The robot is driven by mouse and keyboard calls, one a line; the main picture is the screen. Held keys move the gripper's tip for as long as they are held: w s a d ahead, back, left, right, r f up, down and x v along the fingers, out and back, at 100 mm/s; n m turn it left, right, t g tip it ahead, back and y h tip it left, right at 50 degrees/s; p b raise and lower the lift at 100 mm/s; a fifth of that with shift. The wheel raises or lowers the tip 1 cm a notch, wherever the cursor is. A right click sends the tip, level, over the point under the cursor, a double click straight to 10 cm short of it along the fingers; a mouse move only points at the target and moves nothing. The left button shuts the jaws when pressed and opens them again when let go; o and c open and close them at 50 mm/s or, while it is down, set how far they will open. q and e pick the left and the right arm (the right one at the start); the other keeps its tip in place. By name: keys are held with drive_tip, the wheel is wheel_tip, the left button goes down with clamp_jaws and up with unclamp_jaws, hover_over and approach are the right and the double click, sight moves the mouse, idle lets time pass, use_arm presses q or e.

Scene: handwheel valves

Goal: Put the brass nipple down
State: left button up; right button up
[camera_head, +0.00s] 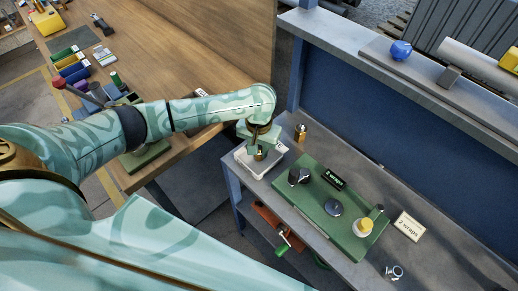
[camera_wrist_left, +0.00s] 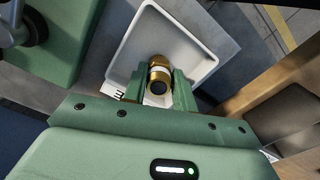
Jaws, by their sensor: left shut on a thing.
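My left gripper (camera_head: 258,143) reaches down over the left end of the grey bench. It is shut on the brass nipple (camera_head: 258,155), a short gold-coloured fitting with a dark bore. In the left wrist view the brass nipple (camera_wrist_left: 158,72) sits between the two green fingers (camera_wrist_left: 158,92). Behind it is a white square tray (camera_wrist_left: 195,42), which also shows in the head view (camera_head: 246,165). The nipple is over the tray; I cannot tell whether it touches the tray floor. My right gripper is not in view.
A green board (camera_head: 315,210) right of the tray carries a black knob (camera_head: 299,175), a dark disc (camera_head: 333,208) and a yellow-and-white jar (camera_head: 363,227). A small brass-coloured cylinder (camera_head: 301,133) stands behind the tray. A card (camera_head: 409,226) and small rings (camera_head: 394,272) lie farther right.

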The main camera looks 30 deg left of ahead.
use_arm(q)
drive_tip(key=shift+r, duration=0.1)
drive_tip(key=o, duration=1)
wheel_tip(320, 180, up, 12)
drive_tip(key=p, duration=0.5)
drive_tip(key=shift+d, duration=0.1)
